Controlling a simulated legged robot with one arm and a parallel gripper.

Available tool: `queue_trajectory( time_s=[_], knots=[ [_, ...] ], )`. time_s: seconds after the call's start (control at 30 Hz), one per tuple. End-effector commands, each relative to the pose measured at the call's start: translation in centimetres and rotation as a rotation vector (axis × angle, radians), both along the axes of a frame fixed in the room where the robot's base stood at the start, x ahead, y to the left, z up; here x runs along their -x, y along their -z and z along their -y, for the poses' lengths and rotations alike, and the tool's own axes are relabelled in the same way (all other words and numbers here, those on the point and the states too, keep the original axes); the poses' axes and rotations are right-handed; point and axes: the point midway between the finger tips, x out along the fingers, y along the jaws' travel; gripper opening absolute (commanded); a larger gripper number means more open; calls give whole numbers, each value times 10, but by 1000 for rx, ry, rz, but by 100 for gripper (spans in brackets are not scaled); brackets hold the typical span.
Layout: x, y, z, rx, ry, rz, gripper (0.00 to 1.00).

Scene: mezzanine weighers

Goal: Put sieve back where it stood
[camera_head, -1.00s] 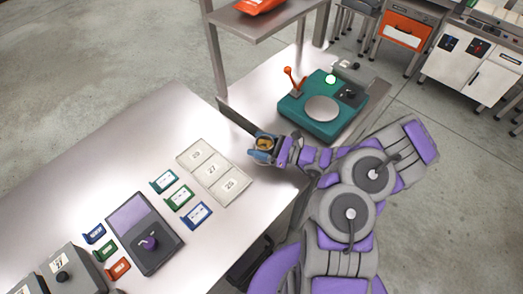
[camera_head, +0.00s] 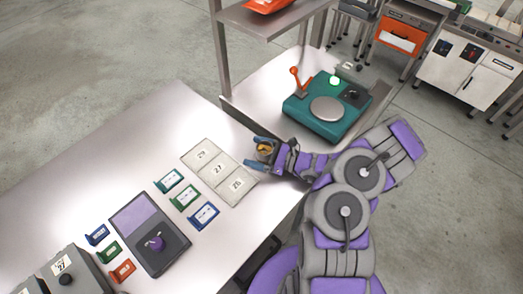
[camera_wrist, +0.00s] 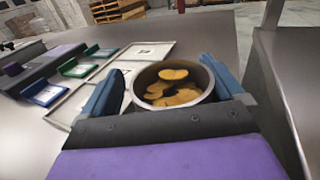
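A round metal vessel, seemingly the sieve (camera_wrist: 205,98), holds several yellow-orange chips (camera_wrist: 172,87). It sits between the two blue fingers of my gripper (camera_wrist: 165,90), which are spread to either side of it. In the head view my gripper (camera_head: 259,152) is open around the vessel (camera_head: 264,149) near the table's right edge, just right of the numbered tray. The vessel looks upright. Its underside is hidden, but it appears to be at table level.
A teal scale (camera_head: 313,123) with an orange lever stands beyond, near a shelf post (camera_head: 222,60).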

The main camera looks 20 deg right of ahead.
Motion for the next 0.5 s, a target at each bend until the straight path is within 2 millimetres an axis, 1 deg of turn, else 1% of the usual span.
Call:
queue_trajectory(
  time_s=[0.27,0.43,0.5],
  knots=[
    [1,-1,15,-12,5,1,94],
    [11,-1,28,-6,8,-1,94],
    [19,-2,38,-3,8,-1,94]
  ],
)
